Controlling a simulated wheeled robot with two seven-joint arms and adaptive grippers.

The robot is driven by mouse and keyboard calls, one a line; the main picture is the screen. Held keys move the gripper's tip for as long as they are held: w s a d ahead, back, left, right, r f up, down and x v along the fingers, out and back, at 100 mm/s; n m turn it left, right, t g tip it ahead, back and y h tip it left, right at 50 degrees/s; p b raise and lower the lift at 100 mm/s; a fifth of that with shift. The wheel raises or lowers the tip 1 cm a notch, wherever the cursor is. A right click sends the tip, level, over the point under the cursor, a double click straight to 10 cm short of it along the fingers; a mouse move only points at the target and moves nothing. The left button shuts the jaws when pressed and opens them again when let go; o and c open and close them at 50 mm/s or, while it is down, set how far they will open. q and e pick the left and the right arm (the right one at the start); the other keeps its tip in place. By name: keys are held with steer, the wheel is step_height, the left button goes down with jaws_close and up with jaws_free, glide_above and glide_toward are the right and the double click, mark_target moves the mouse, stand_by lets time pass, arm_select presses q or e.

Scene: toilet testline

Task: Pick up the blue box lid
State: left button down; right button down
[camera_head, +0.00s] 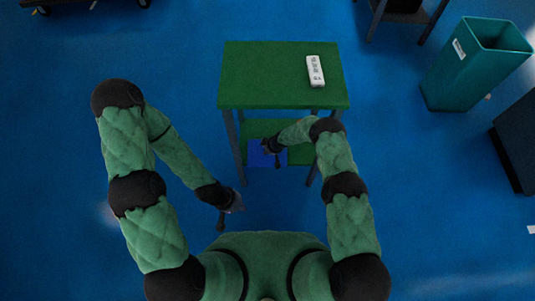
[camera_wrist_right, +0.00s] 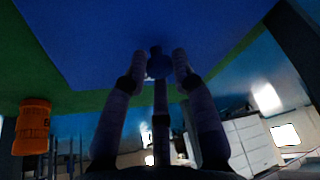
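The blue box lid (camera_head: 259,157) lies on the green lower shelf of the table in the head view. In the right wrist view the flat blue lid (camera_wrist_right: 200,25) fills the top, with a round blue knob (camera_wrist_right: 159,64) on it. My right gripper (camera_head: 273,153) is at the lid; in the wrist view its fingers (camera_wrist_right: 159,68) are spread apart on either side of the knob. A firm hold does not show. My left gripper (camera_head: 229,212) hangs empty over the floor left of the table, its fingers apart.
The green table (camera_head: 265,75) stands above the shelf, with a white remote-like object (camera_head: 315,71) on it. A teal bin (camera_head: 462,75) stands at the right. An orange bottle-like object (camera_wrist_right: 33,127) shows in the wrist view. The blue floor left of the table is clear.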

steer(key=shift+r, duration=0.15)
stand_by(0.4)
steer(key=shift+r, duration=0.2)
step_height(320, 180, up, 3)
steer(key=shift+p, duration=1.25)
steer(key=s+d+r+p, duration=0.5)
steer(key=s+r+p, duration=0.4)
steer(key=s+p, duration=0.4)
steer(key=shift+r+p, duration=0.15)
steer(key=shift+p, duration=0.4)
steer(key=shift+s, duration=0.1)
